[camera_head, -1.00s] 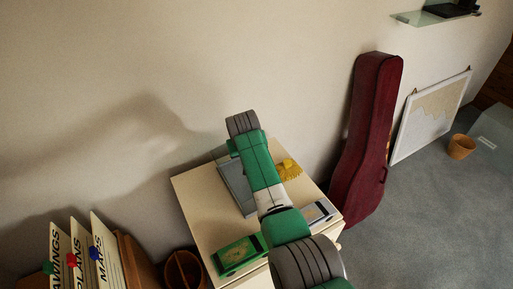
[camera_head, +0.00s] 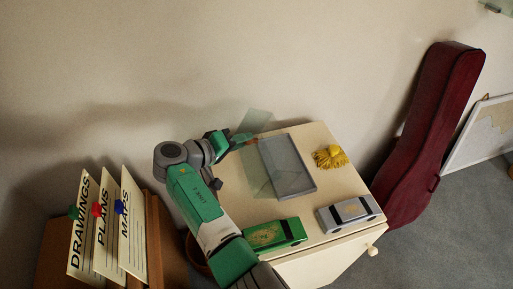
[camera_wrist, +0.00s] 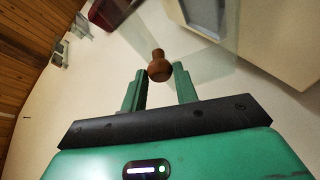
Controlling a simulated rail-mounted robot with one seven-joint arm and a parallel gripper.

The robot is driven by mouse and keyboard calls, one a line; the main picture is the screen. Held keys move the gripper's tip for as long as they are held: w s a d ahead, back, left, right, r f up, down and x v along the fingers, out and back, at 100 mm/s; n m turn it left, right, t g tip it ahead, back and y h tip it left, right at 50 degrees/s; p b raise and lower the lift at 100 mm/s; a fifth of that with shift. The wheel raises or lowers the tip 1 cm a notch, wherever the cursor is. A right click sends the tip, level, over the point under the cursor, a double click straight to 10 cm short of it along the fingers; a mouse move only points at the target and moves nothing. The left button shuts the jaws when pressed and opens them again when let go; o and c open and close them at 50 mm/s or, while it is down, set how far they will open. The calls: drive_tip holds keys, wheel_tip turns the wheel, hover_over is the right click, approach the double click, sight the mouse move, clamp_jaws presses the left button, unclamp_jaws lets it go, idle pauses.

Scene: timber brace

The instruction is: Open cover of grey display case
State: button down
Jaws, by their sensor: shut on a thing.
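The grey display case (camera_head: 288,168) lies on the cream cabinet top, with its shallow inside in view. Its clear glass cover (camera_head: 258,122) is swung up along the case's left side, tilted away from the tray. In the wrist view the cover (camera_wrist: 215,50) is a see-through pane with a round brown knob (camera_wrist: 158,70). My gripper (camera_head: 236,140) is left of the case, shut on that knob. In the wrist view my gripper's fingers (camera_wrist: 159,82) stand on either side of the knob. The exact tilt of the cover is hard to tell.
On the cabinet top (camera_head: 318,140) are a yellow tasselled thing (camera_head: 330,157), a silver toy car (camera_head: 349,214) and a green toy car (camera_head: 273,235). Labelled folders (camera_head: 105,225) stand at lower left. A dark red instrument case (camera_head: 430,135) leans at right. The wall is close behind.

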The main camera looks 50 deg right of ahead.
drive_tip(key=w+a+f+n+h+b, duration=0.1)
drive_tip(key=a+f+h+b, duration=0.3)
drive_tip(key=b, duration=0.8)
drive_tip(key=shift+w+a+f+n+g+b, duration=0.35)
drive_tip(key=shift+w+a+f, duration=0.2)
drive_tip(key=shift+w, duration=0.35)
drive_tip(key=c, duration=1.1)
unclamp_jaws()
drive_tip(key=shift+d, duration=0.1)
drive_tip(key=shift+o, duration=0.2)
drive_tip(key=shift+r, duration=0.1)
drive_tip(key=w+a, duration=0.1)
drive_tip(key=a, duration=0.7)
drive_tip(key=shift+f, duration=0.25)
